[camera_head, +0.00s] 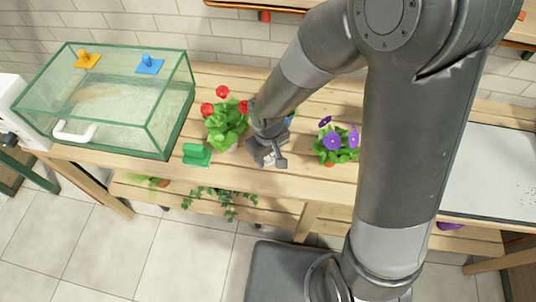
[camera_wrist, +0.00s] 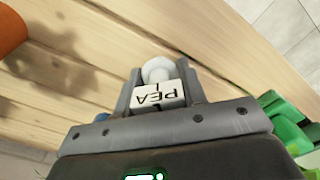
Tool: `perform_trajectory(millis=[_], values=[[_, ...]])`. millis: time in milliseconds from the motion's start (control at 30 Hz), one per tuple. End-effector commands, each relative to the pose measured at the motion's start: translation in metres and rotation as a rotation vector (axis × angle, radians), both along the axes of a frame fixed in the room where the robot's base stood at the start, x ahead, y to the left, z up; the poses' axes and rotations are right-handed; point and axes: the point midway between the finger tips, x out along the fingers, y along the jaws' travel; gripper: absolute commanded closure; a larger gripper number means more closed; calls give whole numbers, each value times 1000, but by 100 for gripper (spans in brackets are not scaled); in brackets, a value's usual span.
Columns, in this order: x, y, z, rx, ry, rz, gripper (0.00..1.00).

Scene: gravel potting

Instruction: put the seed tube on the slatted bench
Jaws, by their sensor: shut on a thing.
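The seed tube (camera_wrist: 158,92), with a white cap and a label reading "PEA", is between the two fingers of my gripper (camera_wrist: 158,95) in the wrist view. The fingers are shut on it. In the head view my gripper (camera_head: 268,158) is low over the slatted bench (camera_head: 300,185), near its front edge, between two potted plants. The bench's pale wooden slats also fill much of the wrist view (camera_wrist: 225,45). Whether the tube touches the slats, I cannot tell.
A red-flowered plant (camera_head: 226,128) and a green object (camera_head: 197,155) are left of my gripper. A purple-flowered plant (camera_head: 336,143) is to its right. A glass tank (camera_head: 115,100) stands at the bench's left end. An orange pot (camera_wrist: 10,30) shows in the wrist view.

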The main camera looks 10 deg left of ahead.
Motion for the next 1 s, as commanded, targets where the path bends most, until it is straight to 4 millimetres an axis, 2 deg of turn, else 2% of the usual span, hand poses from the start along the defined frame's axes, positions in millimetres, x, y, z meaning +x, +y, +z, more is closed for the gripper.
perform_trajectory(millis=[33, 67, 300, 667, 833, 1000], values=[[0, 0, -2, -1, 1, 0, 85], [0, 0, -2, 0, 0, 0, 60], [0, 0, -1, -1, 1, 0, 40], [0, 0, 5, -1, -1, 0, 40], [1, 0, 27, 1, -4, -1, 40], [1, 0, 59, 2, -5, 0, 40]])
